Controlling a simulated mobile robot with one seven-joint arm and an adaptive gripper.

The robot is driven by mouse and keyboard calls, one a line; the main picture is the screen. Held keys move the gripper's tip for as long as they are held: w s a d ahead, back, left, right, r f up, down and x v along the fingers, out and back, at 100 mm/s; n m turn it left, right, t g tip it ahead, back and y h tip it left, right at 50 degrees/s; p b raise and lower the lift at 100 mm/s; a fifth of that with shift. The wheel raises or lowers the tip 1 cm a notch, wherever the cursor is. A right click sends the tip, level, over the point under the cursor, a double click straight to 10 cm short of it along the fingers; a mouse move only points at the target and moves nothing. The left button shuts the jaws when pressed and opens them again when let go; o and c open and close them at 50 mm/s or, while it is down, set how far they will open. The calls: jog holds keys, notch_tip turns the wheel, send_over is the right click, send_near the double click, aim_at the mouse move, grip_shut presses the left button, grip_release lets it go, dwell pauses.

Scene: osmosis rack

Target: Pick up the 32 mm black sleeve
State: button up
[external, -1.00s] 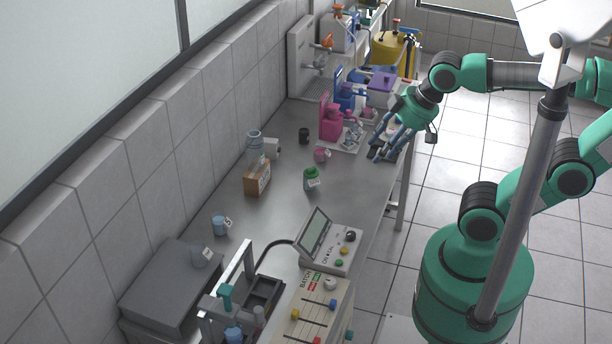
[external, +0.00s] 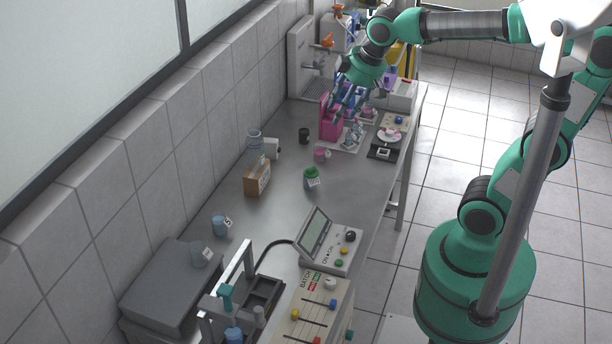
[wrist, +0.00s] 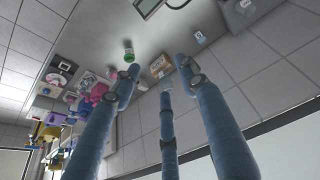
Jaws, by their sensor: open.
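The black sleeve (external: 303,135), a small dark cylinder, stands on the grey bench near the wall, left of the pink apparatus. My gripper (external: 345,103) is in the air above the pink apparatus, to the right of and higher than the sleeve, with its blue-grey fingers pointing down. In the wrist view its fingers (wrist: 158,78) are spread apart with nothing held between them. I cannot clearly make out the sleeve in the wrist view; the fingers cover part of the bench.
The pink apparatus (external: 330,120) stands under my fingers. The tiled wall (external: 215,120) is close behind.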

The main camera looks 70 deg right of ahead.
jog(key=w+d+g+p, duration=0.1)
jog(key=w+d+p, duration=0.1)
jog(key=w+d, duration=1)
jog(key=g+p, duration=0.3)
jog(key=p, duration=0.3)
send_over(304, 131)
notch_tip(304, 131, down, 32)
jog(key=shift+r+y, duration=0.2)
jog(key=shift+y, duration=0.1)
jog(key=shift+w+d, duration=0.1)
jog(key=shift+f, duration=4.35)
jog(key=shift+f, duration=2.55)
